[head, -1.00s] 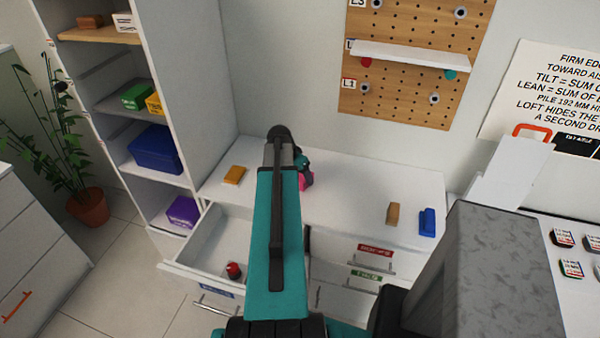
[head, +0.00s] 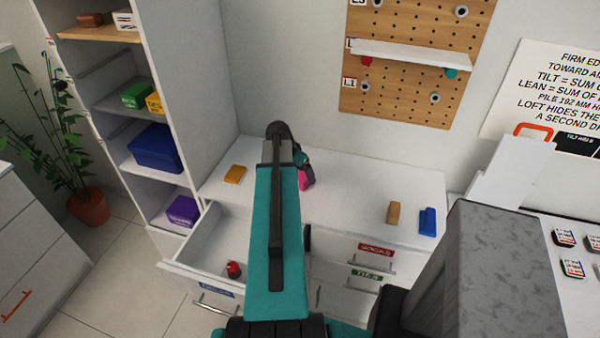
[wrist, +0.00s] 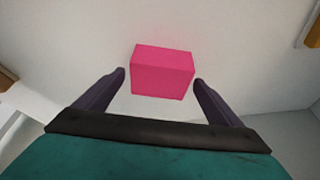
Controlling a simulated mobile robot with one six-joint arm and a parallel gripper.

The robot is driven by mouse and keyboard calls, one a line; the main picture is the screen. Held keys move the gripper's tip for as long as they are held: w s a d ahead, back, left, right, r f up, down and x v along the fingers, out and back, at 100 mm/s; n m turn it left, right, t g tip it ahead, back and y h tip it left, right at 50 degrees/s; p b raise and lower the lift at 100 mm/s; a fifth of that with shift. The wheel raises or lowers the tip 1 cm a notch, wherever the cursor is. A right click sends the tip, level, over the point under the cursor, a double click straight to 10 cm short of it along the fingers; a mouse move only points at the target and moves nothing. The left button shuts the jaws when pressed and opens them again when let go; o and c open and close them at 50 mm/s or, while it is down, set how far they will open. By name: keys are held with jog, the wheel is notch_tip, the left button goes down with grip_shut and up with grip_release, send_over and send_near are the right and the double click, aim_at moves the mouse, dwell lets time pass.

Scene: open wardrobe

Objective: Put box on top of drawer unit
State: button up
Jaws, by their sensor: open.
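A pink box (wrist: 163,72) sits on a white surface in the wrist view, between the tips of my gripper (wrist: 160,80). The fingers are spread, with a visible gap on either side of the box. In the head view the pink box (head: 307,181) shows only partly beside my arm, on the white top of the drawer unit (head: 350,190). My arm hides most of the gripper there.
An orange block (head: 235,174) lies at the top's left; a tan block (head: 393,213) and a blue item (head: 427,221) stand at its right. An open drawer (head: 205,243) holds a red item (head: 233,269). A shelf tower (head: 190,80) rises at left.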

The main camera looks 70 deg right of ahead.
jog(key=b+v, duration=0.2)
jog(key=v, duration=0.8)
jog(key=shift+r, duration=0.25)
dwell(0.7)
